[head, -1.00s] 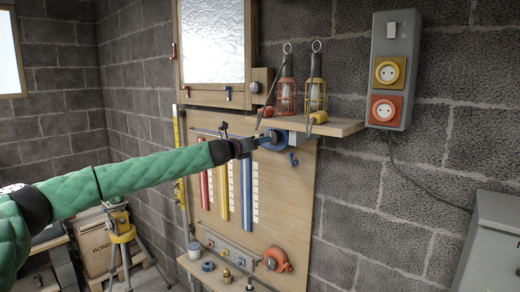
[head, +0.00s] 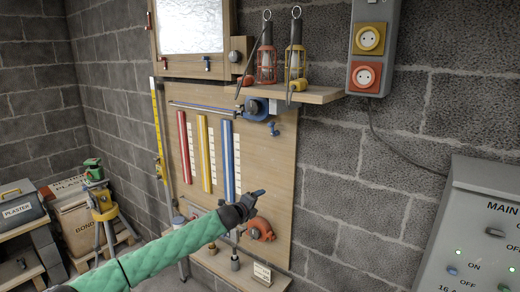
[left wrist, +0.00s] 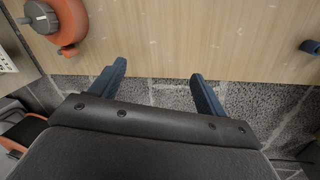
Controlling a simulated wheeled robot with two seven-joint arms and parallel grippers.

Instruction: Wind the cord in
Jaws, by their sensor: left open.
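An orange reel-like housing (head: 262,228) with a dark hub sits low on the wooden board; it also shows at the upper left of the left wrist view (left wrist: 70,28). A blue reel-like housing (head: 257,107) is mounted higher, under the shelf. I cannot make out a loose cord at either one. My left gripper (head: 256,200) is in front of the board, just above the orange housing in the picture. Its two blue fingers (left wrist: 158,74) are apart with nothing between them. My right gripper is out of view.
Red (head: 187,150), yellow (head: 204,153) and blue (head: 228,160) vertical strips are on the board. A shelf (head: 318,95) above holds two caged lamps. A grey switch cabinet (head: 470,230) stands at the right. A lower ledge holds small items.

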